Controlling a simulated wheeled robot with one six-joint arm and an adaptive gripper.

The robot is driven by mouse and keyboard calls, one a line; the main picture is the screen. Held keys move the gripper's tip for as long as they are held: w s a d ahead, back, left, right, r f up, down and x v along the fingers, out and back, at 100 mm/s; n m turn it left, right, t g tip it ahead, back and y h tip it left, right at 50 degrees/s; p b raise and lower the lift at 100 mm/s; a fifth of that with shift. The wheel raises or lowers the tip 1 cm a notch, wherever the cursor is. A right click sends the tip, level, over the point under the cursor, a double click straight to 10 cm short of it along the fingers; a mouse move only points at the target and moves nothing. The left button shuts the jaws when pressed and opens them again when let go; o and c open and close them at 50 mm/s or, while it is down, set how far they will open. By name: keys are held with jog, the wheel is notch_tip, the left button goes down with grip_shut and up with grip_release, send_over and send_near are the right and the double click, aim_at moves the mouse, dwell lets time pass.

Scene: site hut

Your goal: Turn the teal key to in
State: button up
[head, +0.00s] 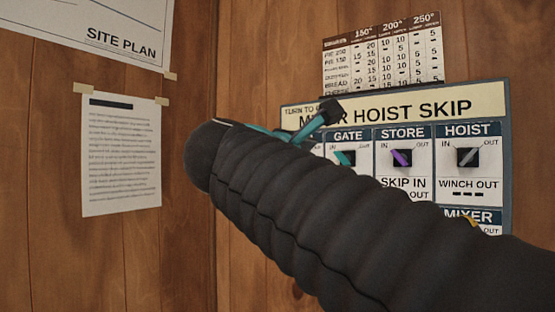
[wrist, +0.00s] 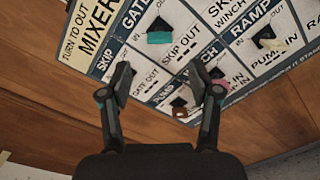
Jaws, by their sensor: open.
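The teal key (head: 345,158) sits under the GATE label on the switch panel (head: 300,101). In the head view my arm hides part of its plate. In the wrist view the teal key (wrist: 160,38) shows on its black block, beyond the fingertips. I cannot tell whether it points to IN or OUT. My gripper (head: 318,115) is in front of the panel's upper left part. In the wrist view my gripper (wrist: 160,83) is open, its fingers apart with nothing between them, and the key is not held.
A purple key (head: 401,157) under STORE and a grey key (head: 467,156) under HOIST are to the right. The wrist view shows a pink key (wrist: 219,86) by the right finger and a brown key (wrist: 180,112) lower down. A chart (head: 382,55) hangs above the panel.

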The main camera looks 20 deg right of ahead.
jog(key=shift+v, duration=1.4)
jog(key=w+a+f+m+g+y, duration=0.1)
jog(key=a+f+m+y, duration=0.2)
jog(key=f, duration=0.9)
jog(key=w+a+f+m+g+y, duration=0.15)
jog(key=a+f+y, duration=0.35)
jog(key=f, duration=0.7)
jog(key=s+d+f+m+g+y, duration=0.1)
jog(key=s+f+m+y, duration=0.2)
jog(key=s+f+m, duration=0.2)
jog(key=s+d+f+m+g+y, duration=0.2)
jog(key=s+f+m, duration=0.4)
jog(key=s+f, duration=0.5)
notch_tip(320, 180, down, 6)
jog(key=shift+y, duration=0.6)
